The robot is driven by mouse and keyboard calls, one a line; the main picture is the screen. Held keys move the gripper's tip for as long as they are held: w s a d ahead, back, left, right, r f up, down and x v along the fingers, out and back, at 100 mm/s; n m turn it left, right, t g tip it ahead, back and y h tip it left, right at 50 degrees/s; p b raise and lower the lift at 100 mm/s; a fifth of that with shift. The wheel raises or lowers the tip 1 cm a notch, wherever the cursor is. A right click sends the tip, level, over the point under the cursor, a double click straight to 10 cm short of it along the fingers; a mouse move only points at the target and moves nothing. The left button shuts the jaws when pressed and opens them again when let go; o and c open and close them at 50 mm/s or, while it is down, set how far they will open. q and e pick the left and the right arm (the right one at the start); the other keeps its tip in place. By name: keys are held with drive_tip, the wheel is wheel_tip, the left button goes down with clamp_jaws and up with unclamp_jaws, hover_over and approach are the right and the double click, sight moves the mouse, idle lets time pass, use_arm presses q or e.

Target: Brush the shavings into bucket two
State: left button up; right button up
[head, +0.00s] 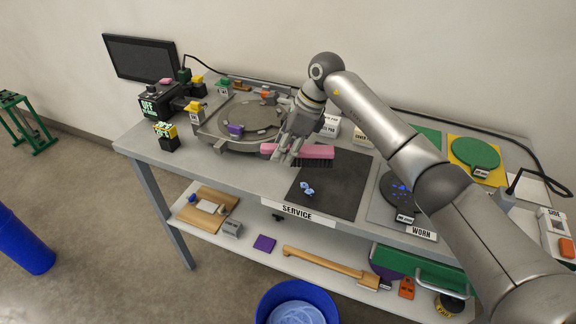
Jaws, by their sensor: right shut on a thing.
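My right gripper (284,153) is shut on a brush with a pink back (315,151) and dark bristles. The brush is at the far edge of the dark service mat (325,205); I cannot tell whether its bristles touch the mat. Light blue curled shavings (307,189) lie on the mat, nearer the front than the brush. A blue bucket (262,306) stands below the front of the cart, cut off by the bottom edge, with pale stuff inside. Another blue bucket (22,245) is at the left edge. I see no number on either. My left gripper is out of view.
A round machine (215,135) with clamps stands left of the mat. A dark disc (398,192) with blue bits lies to the right, by a "WORN" label (421,233). The lower shelf holds a wooden-handled tool (325,264) and a green case (420,267).

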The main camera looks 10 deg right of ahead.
drive_tip(key=shift+w+a+n, duration=0.15)
drive_tip(key=shift+w+n, duration=0.15)
drive_tip(key=shift+w, duration=0.1)
drive_tip(key=shift+s+a+f+b, duration=0.1)
drive_tip(key=shift+s+f+b, duration=0.25)
drive_tip(key=shift+f, duration=0.55)
drive_tip(key=shift+s+d+f+b, duration=0.15)
drive_tip(key=shift+f+b, duration=0.35)
drive_tip(key=shift+f, duration=0.35)
drive_tip(key=shift+s+a+f+b, duration=0.2)
drive_tip(key=shift+f+b, duration=0.25)
drive_tip(key=shift+f, duration=0.45)
drive_tip(key=shift+s+a+p, duration=0.1)
drive_tip(key=shift+s+p, duration=0.45)
drive_tip(key=shift+s, duration=0.1)
clamp_jaws()
drive_tip(key=shift+s+a+p, duration=0.9)
drive_tip(key=shift+s+p, duration=2.2)
drive_tip(key=shift+s, duration=1.55)
drive_tip(key=shift+w+r+p, duration=0.2)
drive_tip(key=shift+r+p, duration=0.55)
drive_tip(key=shift+r, duration=0.65)
drive_tip(key=shift+w+r+p, duration=0.15)
drive_tip(key=shift+r+p, duration=0.6)
drive_tip(key=shift+r, duration=0.65)
